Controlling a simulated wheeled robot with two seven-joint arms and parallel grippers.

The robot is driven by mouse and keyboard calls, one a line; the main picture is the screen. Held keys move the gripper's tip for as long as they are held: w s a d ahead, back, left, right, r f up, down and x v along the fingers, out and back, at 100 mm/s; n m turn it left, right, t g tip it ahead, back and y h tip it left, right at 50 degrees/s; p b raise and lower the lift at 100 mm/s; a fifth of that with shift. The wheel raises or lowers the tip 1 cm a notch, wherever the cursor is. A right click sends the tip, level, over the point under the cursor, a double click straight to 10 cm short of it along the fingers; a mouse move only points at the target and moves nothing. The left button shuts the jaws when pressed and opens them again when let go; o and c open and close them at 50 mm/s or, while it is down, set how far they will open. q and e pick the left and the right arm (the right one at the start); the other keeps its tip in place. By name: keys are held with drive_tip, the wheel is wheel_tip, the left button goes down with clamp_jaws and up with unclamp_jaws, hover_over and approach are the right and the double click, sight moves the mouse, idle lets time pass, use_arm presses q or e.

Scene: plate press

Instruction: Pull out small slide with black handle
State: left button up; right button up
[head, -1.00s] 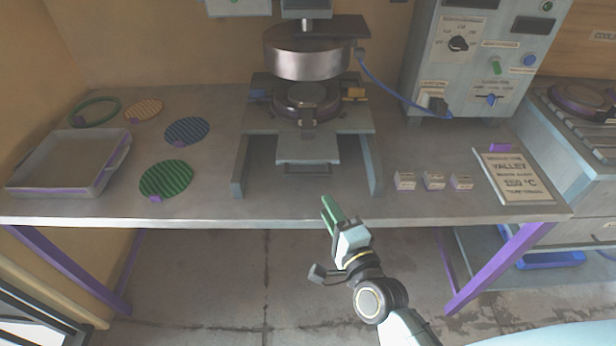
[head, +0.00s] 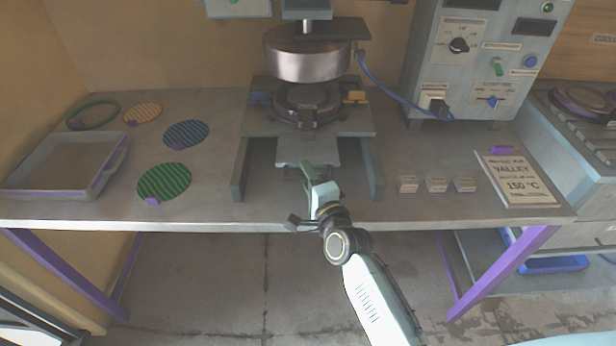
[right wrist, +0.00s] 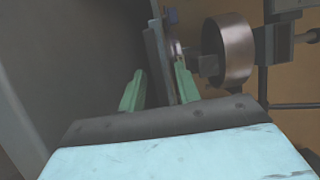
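The small slide (head: 309,150) is a flat grey plate sticking out at the front of the press, under its lower plate. Its dark bar handle (head: 291,174) hangs at the front edge and is partly hidden by my right gripper. My right gripper (head: 308,170) is at the right part of the handle, with green fingers. In the right wrist view its fingers (right wrist: 160,88) are apart, with a grey plate edge (right wrist: 158,55) between and beyond them. I cannot tell whether they touch the handle. My left gripper is not in view.
The press's upper metal cylinder (head: 308,58) hangs above the slide. Side supports (head: 373,170) flank the slide. Small labelled blocks (head: 436,185) and a sign (head: 520,180) lie to the right. A tray (head: 30,192) and coloured discs (head: 165,182) lie to the left.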

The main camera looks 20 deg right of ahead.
clamp_jaws()
drive_tip(key=shift+s, duration=0.1)
